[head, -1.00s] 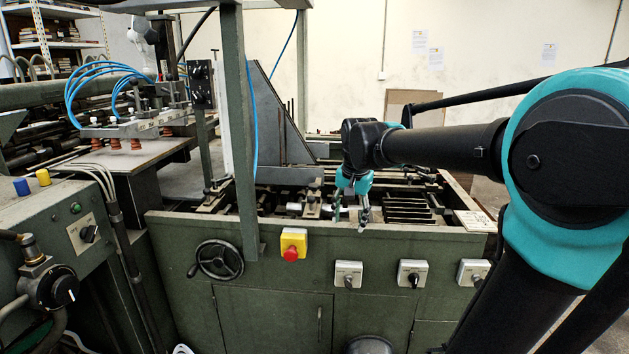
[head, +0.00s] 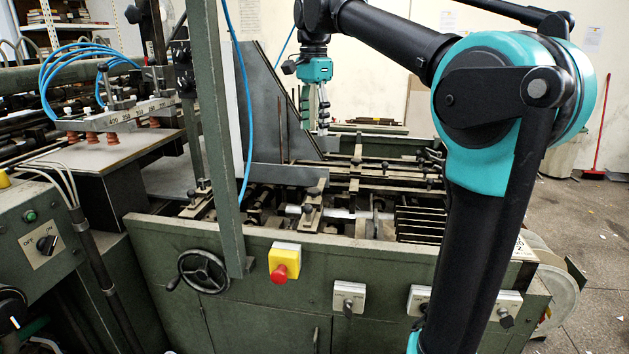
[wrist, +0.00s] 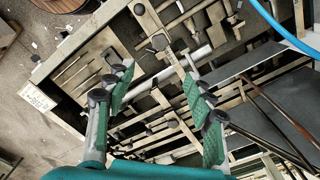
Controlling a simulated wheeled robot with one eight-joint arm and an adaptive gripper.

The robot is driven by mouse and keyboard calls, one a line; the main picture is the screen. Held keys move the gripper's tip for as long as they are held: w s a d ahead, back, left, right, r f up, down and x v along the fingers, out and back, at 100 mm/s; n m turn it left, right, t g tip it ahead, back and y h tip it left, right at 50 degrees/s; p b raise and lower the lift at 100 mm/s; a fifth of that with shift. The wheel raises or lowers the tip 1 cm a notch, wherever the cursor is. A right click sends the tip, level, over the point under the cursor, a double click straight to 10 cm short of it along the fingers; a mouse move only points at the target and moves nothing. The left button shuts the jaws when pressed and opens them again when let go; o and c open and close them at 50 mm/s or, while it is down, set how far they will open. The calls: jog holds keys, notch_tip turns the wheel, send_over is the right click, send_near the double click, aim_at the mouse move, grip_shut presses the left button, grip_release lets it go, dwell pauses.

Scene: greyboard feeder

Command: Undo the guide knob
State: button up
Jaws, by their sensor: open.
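Several black knobs sit on the guide bars of the feeder bed, and I cannot tell which one is the guide knob. In the head view one knob (head: 313,191) stands on a flat guide plate near the front, and another knob (head: 357,160) is farther back. My gripper (head: 322,112) points down, raised above the far part of the bed. In the wrist view my gripper (wrist: 157,78) has its green-padded fingers spread apart, with nothing held between them.
The green front panel (head: 240,237) carries a handwheel (head: 203,271), a red stop button (head: 284,265) and rotary switches. A grey upright plate (head: 262,110) stands left of my gripper. A green post (head: 222,130) with a blue hose rises at the front left.

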aim_at(314, 189)
notch_tip(314, 189, down, 17)
jog(key=shift+f, duration=0.1)
dwell(0.4)
jog(key=shift+c, duration=0.4)
jog(key=c, duration=1.1)
